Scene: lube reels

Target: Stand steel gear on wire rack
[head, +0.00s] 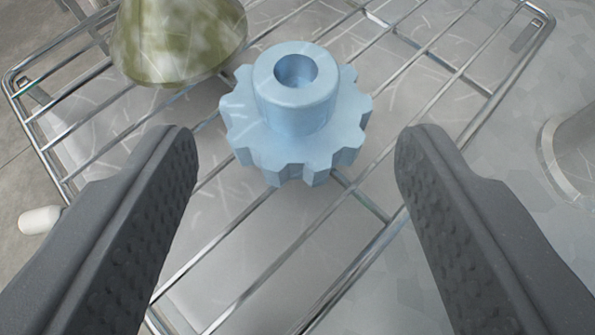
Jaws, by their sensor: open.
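A pale blue gear (296,112) with a raised round hub and a bore stands on the wire rack (262,222), hub up. Its teeth rest on or just over the wires; the exact contact underneath is hidden. My gripper (297,150) is open, with one dark textured finger to the left of the gear and one to the right. There is a clear gap between each finger and the gear, and nothing is held.
A green and whitish cone-shaped object (178,40) sits on the rack at the upper left, close to the gear. A round metal object (572,152) is at the right edge, beyond the rack. A small white rounded item (40,220) lies at the left.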

